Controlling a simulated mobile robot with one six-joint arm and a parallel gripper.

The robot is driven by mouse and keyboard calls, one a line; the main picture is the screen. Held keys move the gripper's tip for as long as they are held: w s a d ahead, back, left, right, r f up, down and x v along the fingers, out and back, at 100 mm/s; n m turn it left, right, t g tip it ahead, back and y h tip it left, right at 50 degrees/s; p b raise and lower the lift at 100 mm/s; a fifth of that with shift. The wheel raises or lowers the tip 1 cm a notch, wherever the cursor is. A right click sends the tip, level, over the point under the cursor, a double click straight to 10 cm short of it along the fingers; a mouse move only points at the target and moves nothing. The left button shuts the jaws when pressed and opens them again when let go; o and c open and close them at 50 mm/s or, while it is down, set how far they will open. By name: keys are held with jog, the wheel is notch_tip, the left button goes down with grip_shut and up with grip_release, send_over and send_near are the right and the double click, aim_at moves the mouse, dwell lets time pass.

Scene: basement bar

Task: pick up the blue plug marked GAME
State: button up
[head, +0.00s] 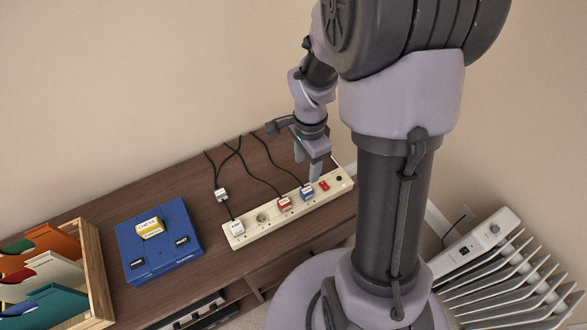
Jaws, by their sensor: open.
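The blue plug (307,193) sits in a cream power strip (262,235) on the brown wooden cabinet top. It has a small white label, too small to read here, and a dark cord runs from it toward the wall. My gripper (308,170) is open and empty, pointing down just above and behind the blue plug. One finger hangs close over the plug's right side. I cannot tell whether it touches the plug.
A red plug (284,204) and a white plug (236,229) share the strip, left of the blue one. A red switch (324,185) lies to its right. A blue box (158,242) and a wooden crate (97,275) stand left. A white radiator (480,245) is right.

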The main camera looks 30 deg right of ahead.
jog(key=b, duration=0.2)
send_over(306, 191)
jog(key=f, duration=0.6)
jog(key=shift+w+d+f, duration=0.15)
jog(key=shift+w+f, duration=0.1)
jog(key=shift+w, duration=0.15)
jog(key=f+b, duration=0.1)
jog(key=f, duration=0.2)
jog(key=f+b, duration=0.1)
jog(key=f, duration=0.1)
jog(key=shift+s+f+b, duration=0.25)
jog(key=shift+s+b, duration=0.1)
jog(key=shift+a+r, duration=0.1)
jog(key=shift+a, duration=0.1)
grip_shut()
